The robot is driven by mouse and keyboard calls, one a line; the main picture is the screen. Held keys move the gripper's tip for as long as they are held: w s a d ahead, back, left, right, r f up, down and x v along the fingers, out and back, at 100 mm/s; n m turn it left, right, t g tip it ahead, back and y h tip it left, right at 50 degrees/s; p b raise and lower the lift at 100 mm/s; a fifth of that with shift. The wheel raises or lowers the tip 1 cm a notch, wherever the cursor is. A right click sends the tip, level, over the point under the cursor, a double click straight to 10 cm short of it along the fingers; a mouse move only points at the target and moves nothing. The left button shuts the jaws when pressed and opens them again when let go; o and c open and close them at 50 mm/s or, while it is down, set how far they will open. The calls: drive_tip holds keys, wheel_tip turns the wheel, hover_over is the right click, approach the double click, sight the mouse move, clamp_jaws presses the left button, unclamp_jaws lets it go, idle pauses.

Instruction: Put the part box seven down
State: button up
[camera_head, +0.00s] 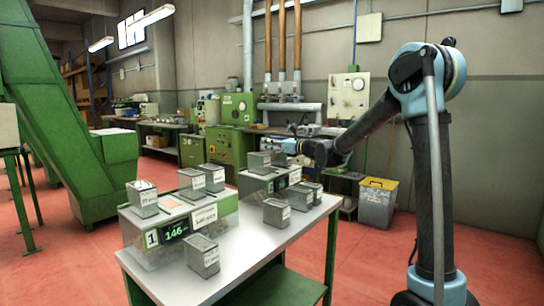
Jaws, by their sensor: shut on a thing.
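My gripper (287,147) is at the end of my arm, which reaches in from the right over the far machine on the table. It is shut on a small grey metal part box (279,158), just above or at the top of that machine; I cannot tell whether the box touches it. The box's number is too small to read, and the fingers are small and partly hidden. Another grey box (259,163) stands close to its left.
The white table (255,240) bears a near counting machine (185,222) reading 146, with several boxes on top. A box (203,256) stands at the front, and others (277,212) stand at the right. Bare tabletop lies between them. A yellow-lidded bin (378,205) is behind.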

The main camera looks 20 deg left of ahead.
sight(271, 152)
drive_tip(key=shift+f, duration=2.05)
drive_tip(key=o, duration=0.8)
drive_tip(key=shift+f, duration=0.1)
drive_tip(key=shift+s, duration=0.1)
